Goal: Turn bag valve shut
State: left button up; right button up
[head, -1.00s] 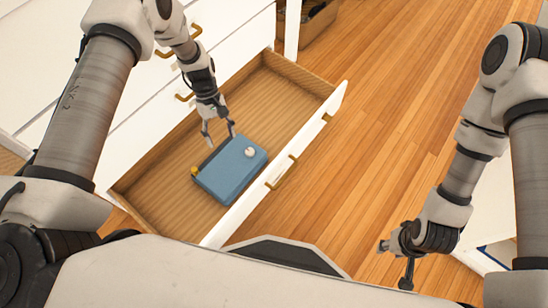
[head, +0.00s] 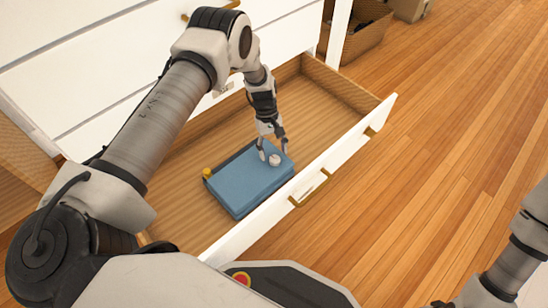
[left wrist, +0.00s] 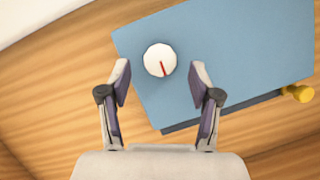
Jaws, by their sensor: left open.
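A blue bag (head: 245,185) lies flat in the open drawer, and it also shows in the left wrist view (left wrist: 225,55). Its round white valve (head: 275,160) is on top near one corner. In the left wrist view the valve (left wrist: 160,60) carries a red line running from its middle toward my gripper, slightly right. My left gripper (head: 274,154) is open over the valve. In the left wrist view its fingertips (left wrist: 161,72) stand either side of the valve, with gaps on both sides. My right gripper is out of view; only part of that arm shows.
The wooden drawer (head: 180,215) has a white front (head: 310,185) with a brass handle (head: 308,190). A yellow knob (head: 207,173) sticks out beside the bag. White cabinet drawers (head: 110,60) stand behind, and a basket (head: 358,35) is at the back. The wooden floor (head: 440,130) at right is clear.

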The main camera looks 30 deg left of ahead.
pick_arm(q)
jog(key=shift+x, duration=0.9)
jog(key=shift+r, duration=0.1)
